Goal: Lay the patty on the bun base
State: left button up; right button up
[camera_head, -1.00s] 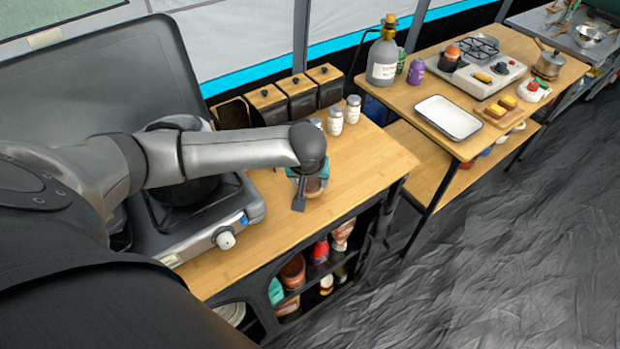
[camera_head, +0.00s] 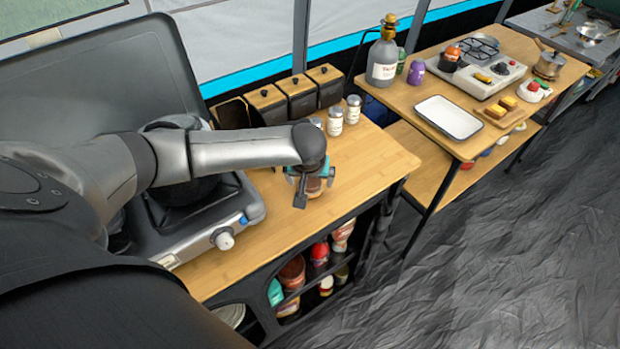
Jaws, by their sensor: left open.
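My left gripper (camera_head: 315,189) is over the near wooden counter, pointing down, its dark fingers spread apart. A small round brown thing (camera_head: 313,186) shows between and below the fingers, with bits of teal beside it. The hand covers much of it, so I cannot tell whether it is the patty, the bun base or both stacked. I cannot make out a separate patty or bun base. My right gripper is out of view.
A stove (camera_head: 205,225) stands left of the gripper. Shakers (camera_head: 335,122) and dark canisters (camera_head: 300,93) line the counter's back. The counter's right part is clear. A further table holds a white tray (camera_head: 449,117), a bottle (camera_head: 382,62) and a small board (camera_head: 500,112).

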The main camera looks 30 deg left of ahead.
pick_arm(q)
jog(key=p+v, duration=0.2)
jog(key=v, duration=1)
jog(key=shift+r+p, duration=0.15)
jog(key=shift+p, duration=0.2)
